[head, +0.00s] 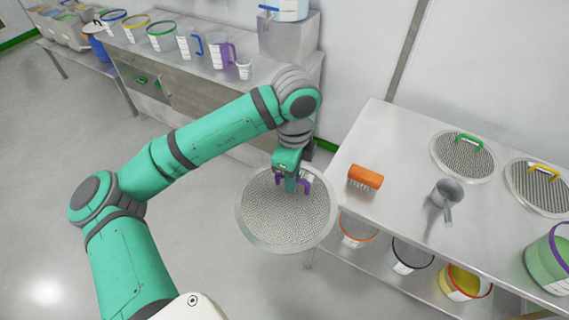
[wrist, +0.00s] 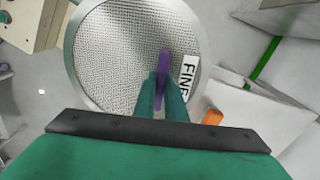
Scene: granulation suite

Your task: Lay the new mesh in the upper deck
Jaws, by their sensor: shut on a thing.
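My gripper (head: 291,183) is shut on the purple handle (head: 305,184) of a round mesh (head: 285,218) with a metal rim. The mesh hangs in the air left of the right-hand bench, over the floor in the head view. In the wrist view my gripper (wrist: 170,85) pinches the purple handle (wrist: 163,68), and the mesh (wrist: 115,55) bears a white label reading "FINE" (wrist: 187,78). I do not see an upper deck that I can identify in either view.
The right-hand bench (head: 390,150) carries an orange brush (head: 366,177), a grey scoop (head: 445,196), a green-handled mesh (head: 462,155) and a yellow-handled mesh (head: 540,186). Several tubs stand on its lower shelf. The back bench (head: 215,75) holds several jugs. Floor at left is clear.

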